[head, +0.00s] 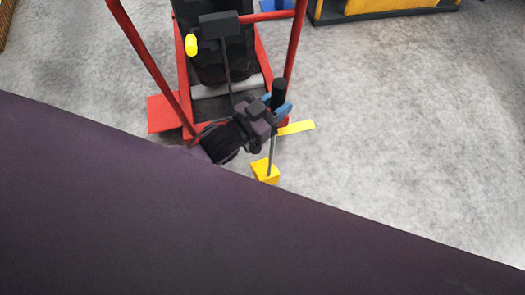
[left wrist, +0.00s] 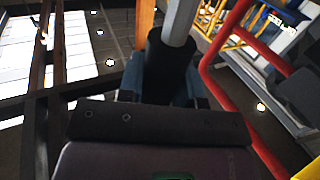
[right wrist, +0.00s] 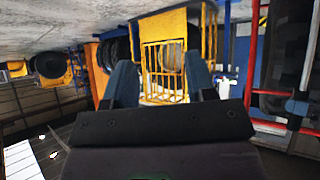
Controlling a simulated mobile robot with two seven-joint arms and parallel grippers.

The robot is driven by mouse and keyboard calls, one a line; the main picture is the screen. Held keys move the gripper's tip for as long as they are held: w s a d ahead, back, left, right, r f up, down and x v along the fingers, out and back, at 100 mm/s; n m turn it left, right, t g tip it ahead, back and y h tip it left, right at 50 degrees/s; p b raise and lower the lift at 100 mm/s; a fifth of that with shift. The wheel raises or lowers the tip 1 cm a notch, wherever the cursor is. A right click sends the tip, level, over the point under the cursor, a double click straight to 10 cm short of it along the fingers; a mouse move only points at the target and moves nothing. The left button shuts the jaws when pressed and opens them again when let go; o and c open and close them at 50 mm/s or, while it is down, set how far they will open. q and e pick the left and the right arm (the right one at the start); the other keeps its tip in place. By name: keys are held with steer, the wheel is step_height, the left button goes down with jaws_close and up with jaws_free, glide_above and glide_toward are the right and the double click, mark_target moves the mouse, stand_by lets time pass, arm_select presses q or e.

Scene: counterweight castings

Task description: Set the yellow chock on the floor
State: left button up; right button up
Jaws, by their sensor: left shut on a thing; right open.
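The yellow chock (head: 264,171) is a small block at the lower end of a thin grey rod with a black grip (head: 279,92). My left gripper (head: 277,105) is shut on that black grip, with the rod hanging down nearly upright. The black grip (left wrist: 168,68) also shows between the blue fingers in the left wrist view. The chock is in front of the red cart; I cannot tell whether it touches the floor (head: 400,150). My right gripper (right wrist: 162,82) shows only in the right wrist view, with its blue fingers apart and nothing between them.
A red-framed cart (head: 181,95) with a dark load stands just behind my left gripper. A flat yellow strip (head: 297,127) lies on the floor beside the cart. A yellow and dark structure (head: 385,8) is at the back right. The grey floor at right is clear.

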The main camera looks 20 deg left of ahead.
arm_select(q)
step_height(320, 180, down, 7)
steer(key=d+m+g+h+b, duration=0.1)
steer(key=h+b, duration=0.1)
steer(key=w+a+b, duration=0.2)
steer(key=w+a, duration=0.3)
steer(key=w, duration=0.3)
steer(key=w+a+b, duration=0.2)
steer(key=w+a, duration=0.4)
steer(key=w, duration=0.3)
step_height(320, 180, down, 8)
steer(key=b, duration=0.3)
steer(key=shift+d, duration=0.15)
steer(key=o, duration=1)
steer(key=shift+s+f, duration=0.1)
arm_select(e)
steer(key=shift+n+y, duration=0.3)
steer(key=shift+n, duration=0.6)
steer(key=f, duration=0.1)
steer(key=a+f, duration=0.1)
steer(key=f, duration=0.1)
steer(key=w+f, duration=0.1)
steer(key=shift+w+a+f, duration=0.1)
steer(key=shift+a+f, duration=0.15)
steer(key=shift+f, duration=0.1)
